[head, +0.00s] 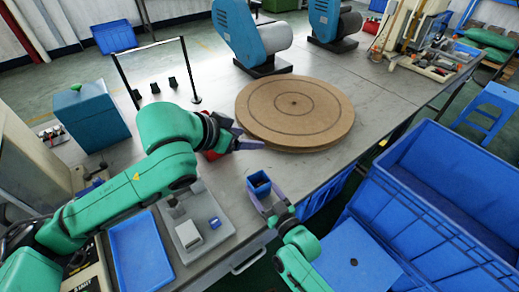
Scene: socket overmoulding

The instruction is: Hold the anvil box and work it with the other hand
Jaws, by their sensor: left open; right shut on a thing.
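A small blue open-topped box (259,181), which I take to be the anvil box, is held upright near the table's front edge. My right gripper (265,194) is shut on it from the front, and its fingers hide part of the lower sides. My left gripper (245,137) is open and empty, above and a little left of the box, beside the round brown disc. It is apart from the box. A red thing (211,154) shows partly behind my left wrist.
The large round brown disc (318,104) lies behind the box. A grey fixture (188,237) with a small blue part and a blue tray (140,252) are at lower left. Large blue crates (460,178) stand at right. A wire frame (152,45) stands at the back.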

